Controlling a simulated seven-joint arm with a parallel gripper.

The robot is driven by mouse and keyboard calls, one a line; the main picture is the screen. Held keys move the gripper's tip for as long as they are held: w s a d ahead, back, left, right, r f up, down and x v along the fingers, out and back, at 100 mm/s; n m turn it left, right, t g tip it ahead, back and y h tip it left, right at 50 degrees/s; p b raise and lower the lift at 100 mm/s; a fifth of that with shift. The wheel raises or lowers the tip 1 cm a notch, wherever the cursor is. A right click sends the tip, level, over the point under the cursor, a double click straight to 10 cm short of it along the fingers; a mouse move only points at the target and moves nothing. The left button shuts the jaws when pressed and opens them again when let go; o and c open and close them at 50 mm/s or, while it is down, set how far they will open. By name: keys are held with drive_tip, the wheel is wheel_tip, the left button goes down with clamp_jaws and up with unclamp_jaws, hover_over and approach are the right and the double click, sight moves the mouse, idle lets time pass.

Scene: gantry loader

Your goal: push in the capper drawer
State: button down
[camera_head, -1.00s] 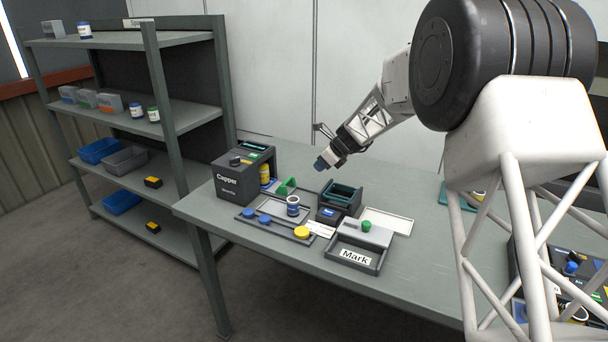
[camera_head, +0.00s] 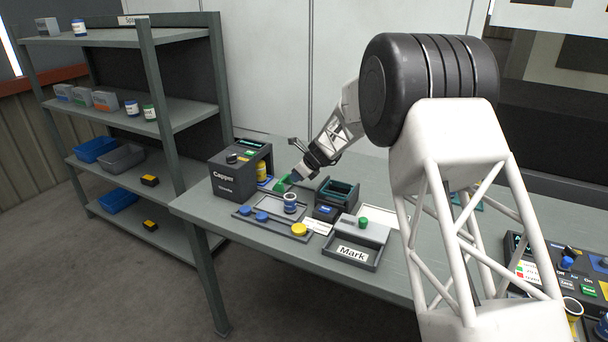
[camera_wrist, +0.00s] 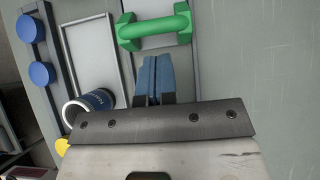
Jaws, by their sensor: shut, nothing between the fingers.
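The capper (camera_head: 228,178) is a dark box at the left end of the bench, with a yellow-banded jar (camera_head: 263,172) in its opening. Its drawer sticks out to the right, and a green handle (camera_head: 282,184) stands on it. In the wrist view the green handle (camera_wrist: 155,27) lies across the pale drawer tray (camera_wrist: 150,8). My gripper (camera_head: 294,180) is beside the handle on its right. In the wrist view the blue fingertips (camera_wrist: 155,70) are together and empty, just short of the handle. I cannot tell whether they touch it.
A white jar with a blue band (camera_head: 290,202) stands on a tray in front of the drawer. Blue caps (camera_head: 262,217) and a yellow cap (camera_head: 299,230) lie along a dark rail. A dark open-topped box (camera_head: 337,192) and the Mark station (camera_head: 352,250) stand to the right.

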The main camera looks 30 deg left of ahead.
drive_tip(key=shift+a+f, duration=0.25)
drive_tip(key=shift+a, duration=0.8)
drive_tip(key=shift+a, duration=2.55)
drive_tip(key=shift+s, duration=0.1)
